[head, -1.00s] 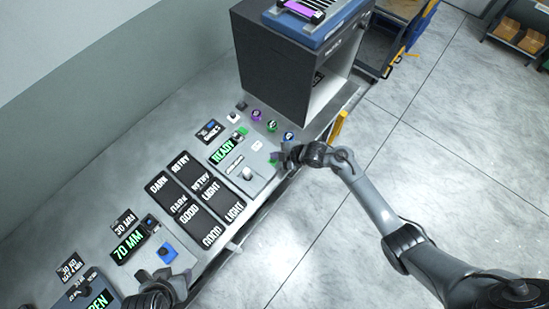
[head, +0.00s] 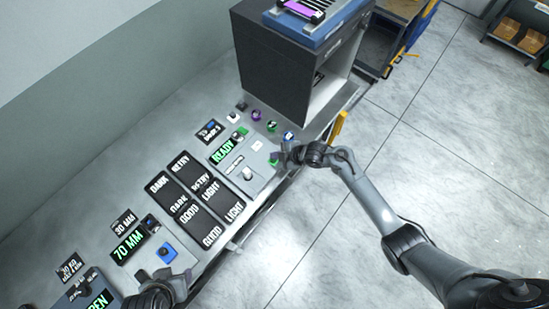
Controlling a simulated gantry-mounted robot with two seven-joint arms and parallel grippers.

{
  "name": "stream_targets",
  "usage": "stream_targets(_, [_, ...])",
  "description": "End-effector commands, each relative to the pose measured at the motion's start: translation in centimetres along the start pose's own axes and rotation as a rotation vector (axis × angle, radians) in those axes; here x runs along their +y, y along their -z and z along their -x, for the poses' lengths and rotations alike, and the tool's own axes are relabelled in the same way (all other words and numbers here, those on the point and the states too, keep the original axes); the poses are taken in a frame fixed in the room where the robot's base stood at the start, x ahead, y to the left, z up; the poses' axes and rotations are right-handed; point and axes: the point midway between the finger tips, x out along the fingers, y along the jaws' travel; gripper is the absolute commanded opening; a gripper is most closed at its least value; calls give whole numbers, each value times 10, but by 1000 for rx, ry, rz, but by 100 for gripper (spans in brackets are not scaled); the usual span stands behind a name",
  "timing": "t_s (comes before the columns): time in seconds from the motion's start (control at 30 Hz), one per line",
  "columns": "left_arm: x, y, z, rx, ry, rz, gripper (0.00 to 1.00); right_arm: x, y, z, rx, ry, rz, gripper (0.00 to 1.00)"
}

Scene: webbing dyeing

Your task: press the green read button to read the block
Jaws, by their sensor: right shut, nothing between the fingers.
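The grey reader unit (head: 262,168) sits on the bench with a lit green READY display (head: 223,151) at its left. A pale, rounded piece (head: 247,173) stands on its top; I cannot tell whether it is the block. A small green button (head: 273,161) shows at the unit's right edge, partly covered by my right gripper (head: 279,158). The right gripper is shut and empty, its tips at the button; contact cannot be made out. My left gripper (head: 165,277) is at the bottom, its fingers apart near a blue part (head: 167,253).
Dark label tiles (head: 190,196) reading DARK, RETRY, LIGHT and GOOD lie left of the reader. A 70 MM display (head: 128,246) is further left. A large dark box (head: 285,70) stands behind, with small coloured round parts (head: 271,126) before it.

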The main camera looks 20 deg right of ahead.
Motion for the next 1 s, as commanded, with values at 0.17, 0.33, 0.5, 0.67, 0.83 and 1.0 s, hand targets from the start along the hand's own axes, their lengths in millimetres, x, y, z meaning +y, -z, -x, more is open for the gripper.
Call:
stream_targets(0.17, [0, 0, 0, 0, 1, -1, 50, 0, 0, 0, 0, 0, 0, 0])
stream_targets(0.33, [0, -1, -2, 0, 0, 0, 50, -2, -2, -2, -1, 0, 0, 0])
stream_targets(0.5, [1, -2, -6, 1, -3, 5, 50, -4, -4, -6, 0, 0, 0, 0])
stream_targets(0.67, [3, -1, -5, 1, -8, 11, 50, -4, -4, -6, 1, 0, 0, 0])
stream_targets(0.83, [3, -1, -5, 2, -9, 12, 50, -4, -4, -6, 0, 0, 0, 0])
stream_targets(1.0, [3, -1, -6, 1, -8, 11, 50, -4, -5, -6, 0, 0, 0, 0])
